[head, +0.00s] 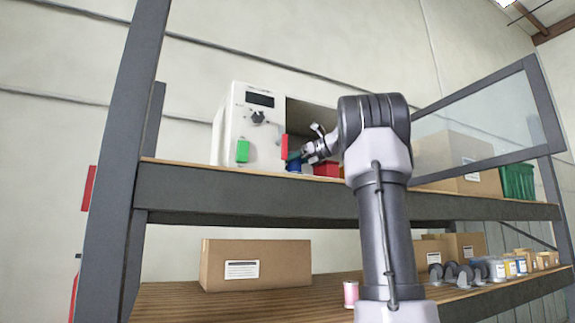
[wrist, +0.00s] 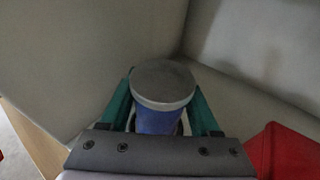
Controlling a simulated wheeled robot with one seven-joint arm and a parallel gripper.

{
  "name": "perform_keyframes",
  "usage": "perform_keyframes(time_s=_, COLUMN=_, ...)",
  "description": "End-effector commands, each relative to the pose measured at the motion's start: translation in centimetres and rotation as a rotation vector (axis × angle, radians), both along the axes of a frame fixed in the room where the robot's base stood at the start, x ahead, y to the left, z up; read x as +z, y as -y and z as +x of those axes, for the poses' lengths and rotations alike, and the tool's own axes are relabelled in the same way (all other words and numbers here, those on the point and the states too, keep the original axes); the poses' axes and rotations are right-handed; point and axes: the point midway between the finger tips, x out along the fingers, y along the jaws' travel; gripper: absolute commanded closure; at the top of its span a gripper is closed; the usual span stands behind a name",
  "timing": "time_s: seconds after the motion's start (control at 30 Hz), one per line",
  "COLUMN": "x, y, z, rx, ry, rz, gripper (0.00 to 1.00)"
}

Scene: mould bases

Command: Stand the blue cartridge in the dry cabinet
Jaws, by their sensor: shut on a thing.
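The dry cabinet (head: 232,125) is a white box on the upper shelf, with a dark display and knob on its front and an open compartment at its right. My gripper (head: 294,157) is at the compartment's left side, shut on the blue cartridge (head: 294,167). In the wrist view, the green fingers of my gripper (wrist: 161,108) press on both sides of the cartridge. Its grey round lid (wrist: 163,84) faces the camera and its blue body (wrist: 155,122) shows below. The cartridge looks roughly upright. I cannot tell whether its base touches the floor under it.
A red bin (head: 326,169) stands just right of the cartridge; red also shows at the wrist view's lower right (wrist: 288,152). Pale walls meet in a corner behind the cartridge. A framed glass panel (head: 475,115) and a cardboard box (head: 455,160) are farther right.

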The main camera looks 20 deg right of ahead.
Motion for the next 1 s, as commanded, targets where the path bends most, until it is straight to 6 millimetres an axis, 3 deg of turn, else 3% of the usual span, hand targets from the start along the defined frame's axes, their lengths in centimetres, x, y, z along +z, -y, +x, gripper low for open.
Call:
perform_keyframes(time_s=0.53, x=-1.00, y=0.01, z=-0.03, rx=0.000, ry=0.001, rz=-0.001, gripper=1.00)
perform_keyframes(time_s=0.57, x=-0.99, y=0.00, z=-0.02, rx=0.000, ry=0.001, rz=-0.001, gripper=0.29)
perform_keyframes(time_s=0.63, x=-0.98, y=0.01, z=-0.02, rx=0.000, ry=0.001, rz=-0.001, gripper=0.03)
perform_keyframes(time_s=1.0, x=-0.94, y=0.20, z=-0.23, rx=-0.001, ry=0.000, rz=0.000, gripper=0.02)
